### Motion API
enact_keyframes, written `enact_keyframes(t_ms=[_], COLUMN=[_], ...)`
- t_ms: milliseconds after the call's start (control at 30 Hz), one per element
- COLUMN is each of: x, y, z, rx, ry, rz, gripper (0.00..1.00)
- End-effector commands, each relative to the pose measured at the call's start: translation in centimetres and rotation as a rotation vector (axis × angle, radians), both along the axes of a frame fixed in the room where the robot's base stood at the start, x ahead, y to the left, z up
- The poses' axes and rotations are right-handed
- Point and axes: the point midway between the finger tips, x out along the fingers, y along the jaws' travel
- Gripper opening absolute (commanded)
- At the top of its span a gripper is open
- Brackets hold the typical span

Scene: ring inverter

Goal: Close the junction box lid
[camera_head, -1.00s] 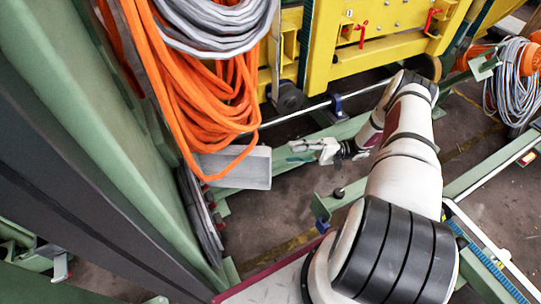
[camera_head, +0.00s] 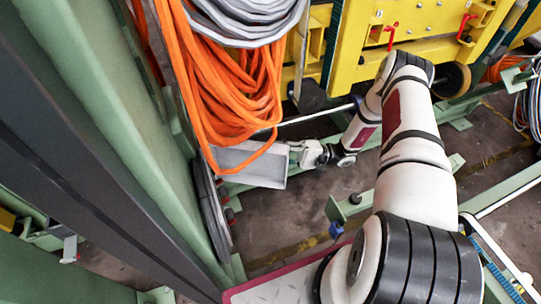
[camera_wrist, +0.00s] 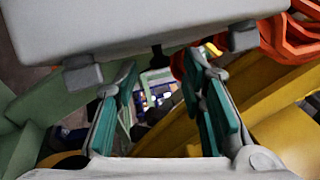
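The grey metal junction box (camera_head: 262,172) is at the centre of the head view, just below hanging orange cable that partly covers it. I cannot tell its lid apart from its body. In the wrist view a large pale grey part (camera_wrist: 170,22), apparently the box or its lid, fills the top, with two small blocks on its lower edge. My gripper (camera_head: 296,150) is at the right end of the box in the head view. In the wrist view my gripper (camera_wrist: 160,75) has its teal fingers apart, with nothing between them, just below the grey part. Contact cannot be made out.
Orange cable (camera_head: 230,90) and grey cable (camera_head: 250,20) hang above the box. A green beam (camera_head: 110,110) runs along its left. Yellow machinery (camera_head: 380,60) stands behind, with a wheel (camera_head: 452,80). Green rails cross the floor (camera_head: 290,215), which has some free room.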

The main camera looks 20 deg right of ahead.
Motion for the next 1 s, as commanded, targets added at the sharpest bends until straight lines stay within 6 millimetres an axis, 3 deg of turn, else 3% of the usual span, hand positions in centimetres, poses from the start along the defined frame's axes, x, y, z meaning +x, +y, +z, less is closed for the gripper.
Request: enact_keyframes(t_ms=[200,467,633,667,1000], x=[0.2,0.2,0.2,0.2,-0.7], y=[1.4,1.5,1.5,1.5,1.6], z=[0.3,0.3,0.3,0.3,0.5], rx=[-0.001,0.0,0.0,0.0,0.004], ry=[0.001,0.0,0.0,0.0,0.004], rz=[0.0,0.0,0.0,0.0,-0.053], gripper=[0.37,0.37,0.03,0.0,0.0])
